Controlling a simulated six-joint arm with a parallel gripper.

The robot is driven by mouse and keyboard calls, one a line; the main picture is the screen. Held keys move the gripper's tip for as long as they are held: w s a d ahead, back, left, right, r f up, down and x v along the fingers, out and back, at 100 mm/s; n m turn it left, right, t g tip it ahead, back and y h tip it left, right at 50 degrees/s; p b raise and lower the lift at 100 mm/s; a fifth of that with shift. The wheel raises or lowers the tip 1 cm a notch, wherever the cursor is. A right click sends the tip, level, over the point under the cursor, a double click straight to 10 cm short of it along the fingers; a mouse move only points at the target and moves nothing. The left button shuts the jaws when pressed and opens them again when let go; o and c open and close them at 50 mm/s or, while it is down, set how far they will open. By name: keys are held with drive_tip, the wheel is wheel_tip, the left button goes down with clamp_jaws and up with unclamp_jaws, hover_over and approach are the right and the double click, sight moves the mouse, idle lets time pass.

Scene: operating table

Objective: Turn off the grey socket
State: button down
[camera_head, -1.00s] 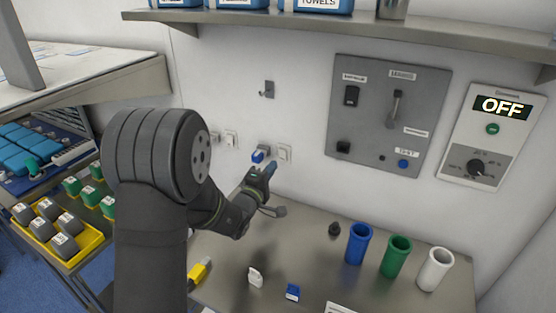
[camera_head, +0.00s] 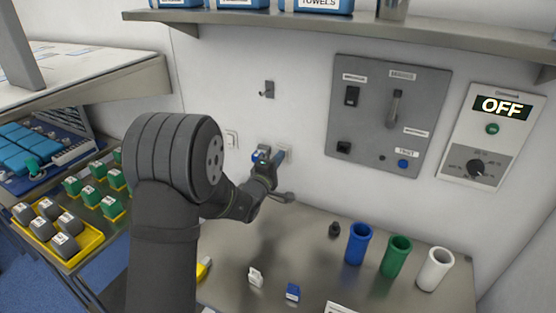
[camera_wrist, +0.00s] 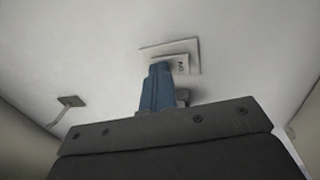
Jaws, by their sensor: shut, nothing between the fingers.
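Several small sockets or switches sit low on the wall. A pale plate (camera_wrist: 152,49) with a raised, marked rocker (camera_wrist: 183,66) is at the fingertips in the wrist view. It appears to be the right-hand wall plate (camera_head: 286,147) in the head view, partly covered by my gripper (camera_head: 279,156). My gripper's blue fingers (camera_wrist: 158,72) are shut and empty, their tips at the rocker's left part. I cannot tell whether they touch it. Another pale plate (camera_head: 232,139) is farther left. The rocker's on or off position is unclear.
A grey control panel (camera_head: 372,130) and a box reading OFF (camera_head: 490,135) are on the wall to the right. Blue (camera_head: 358,244), green (camera_head: 396,257) and white (camera_head: 435,269) cups stand on the metal table. A shelf (camera_head: 330,28) runs above.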

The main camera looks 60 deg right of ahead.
drive_tip(key=shift+r, duration=0.15)
drive_tip(key=a+r, duration=0.1)
drive_tip(key=a, duration=1.3)
drive_tip(key=shift+r, duration=0.25)
drive_tip(key=shift+d, duration=0.1)
drive_tip(key=d+f, duration=0.2)
drive_tip(key=d, duration=0.6)
drive_tip(key=a+f, duration=0.1)
drive_tip(key=a, duration=0.6)
drive_tip(key=shift+a+f, duration=0.15)
drive_tip(key=shift+f, duration=0.05)
